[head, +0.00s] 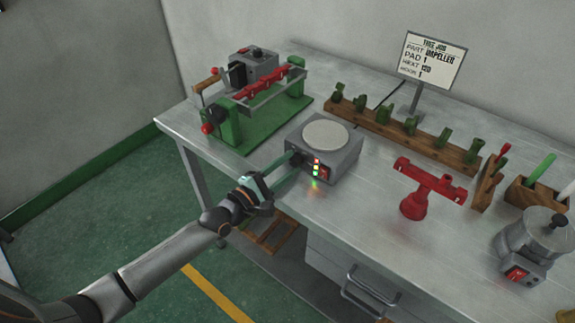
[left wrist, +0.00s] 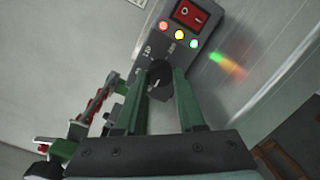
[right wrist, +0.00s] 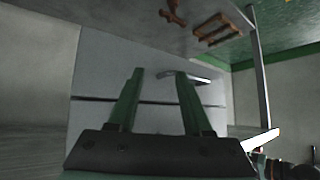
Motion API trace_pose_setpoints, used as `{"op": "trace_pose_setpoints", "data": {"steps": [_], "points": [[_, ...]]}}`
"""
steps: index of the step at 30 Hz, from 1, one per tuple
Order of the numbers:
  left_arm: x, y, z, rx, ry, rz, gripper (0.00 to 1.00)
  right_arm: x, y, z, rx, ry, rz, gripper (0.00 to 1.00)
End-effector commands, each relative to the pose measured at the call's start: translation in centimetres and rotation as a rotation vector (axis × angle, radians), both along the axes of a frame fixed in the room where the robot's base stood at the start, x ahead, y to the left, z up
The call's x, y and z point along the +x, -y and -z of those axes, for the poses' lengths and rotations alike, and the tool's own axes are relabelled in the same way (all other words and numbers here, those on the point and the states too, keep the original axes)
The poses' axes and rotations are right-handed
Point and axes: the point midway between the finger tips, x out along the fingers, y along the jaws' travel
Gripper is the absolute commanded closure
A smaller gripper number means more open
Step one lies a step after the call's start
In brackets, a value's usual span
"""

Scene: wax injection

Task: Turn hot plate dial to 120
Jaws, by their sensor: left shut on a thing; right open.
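The hot plate (head: 338,162) is a grey box with a round pale top, on the bench near its front edge. Its front panel carries a red switch (left wrist: 190,14) and several lit lamps. The dark dial (left wrist: 160,72) sits on that panel between my left fingertips in the left wrist view. My left gripper (head: 292,160) is shut on the dial from the front. The dial's printed marks are partly visible, but I cannot read its setting. My right gripper (right wrist: 158,75) is open and empty, facing the drawer fronts below the bench; it is not seen in the head view.
A green-based fixture with red parts (head: 245,130) stands left of the hot plate. A wooden rack of green pieces (head: 385,128) runs behind. A red stand (head: 414,206) and a grey pot (head: 520,260) stand to the right. A job sign (head: 432,60) is at the back.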

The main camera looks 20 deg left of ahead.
Motion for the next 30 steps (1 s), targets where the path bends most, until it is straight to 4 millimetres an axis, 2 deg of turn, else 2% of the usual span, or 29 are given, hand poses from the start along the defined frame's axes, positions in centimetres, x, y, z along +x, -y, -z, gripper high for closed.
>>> {"op": "trace_pose_setpoints", "data": {"steps": [14, 20, 30], "points": [[0.0, 0.0, -0.1, 0.057, 0.018, 0.0, 1.0, 0.0, 0.0, -0.4, 0.0, 0.0, 0.0, 0.5], [0.0, 0.0, -0.2, 0.174, 0.06, 0.0, 1.0, 0.0, 0.0, -1.2, 0.0, 0.0, 0.0, 0.5], [0.0, 0.0, -0.4, 0.47, 0.168, 0.0, 1.0, 0.0, 0.0, -3.0, 0.0, 0.0, 0.0, 0.5]]}}
